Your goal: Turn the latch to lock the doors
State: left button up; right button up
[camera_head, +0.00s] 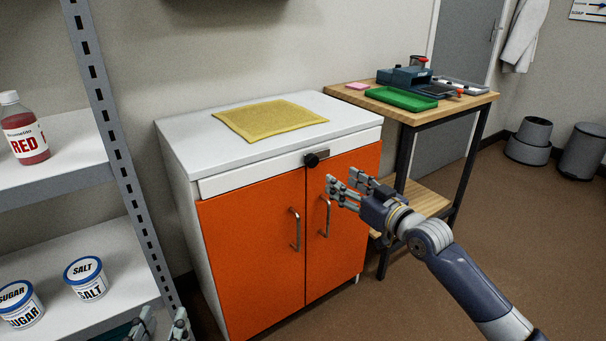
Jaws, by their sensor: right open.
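The white cabinet (180,165) has two orange doors, left (250,260) and right (345,225), both closed, each with a metal handle.
A yellow cloth (270,119) lies on the cabinet top. A shelf rack at left holds a red bottle (24,135), a sugar tub (18,305) and a salt tub (86,279). A wooden table (465,103) with a green tray (400,98) stands right of the cabinet.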

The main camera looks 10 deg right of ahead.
aim_at(314, 161)
jog(key=x, duration=0.2)
jog(key=b+x, duration=0.1)
jog(key=x, duration=0.3)
jog(key=shift+a+r+b, duration=0.25)
jog(key=shift+r+b, duration=0.05)
jog(key=shift+r, duration=0.1)
jog(key=b+x, duration=0.1)
jog(key=x, duration=0.3)
pick_arm(q)
jog(key=s+r+t+h, duration=0.2)
jog(key=s+r+t, duration=0.2)
jog(key=r+t, duration=0.4)
jog(key=shift+d+r+h, duration=0.3)
jog(key=shift+r, duration=2.55)
pick_arm(e)
jog(key=shift+w+a, duration=0.15)
jog(key=shift+w, duration=0.15)
jog(key=shift+r, duration=0.1)
grip_shut()
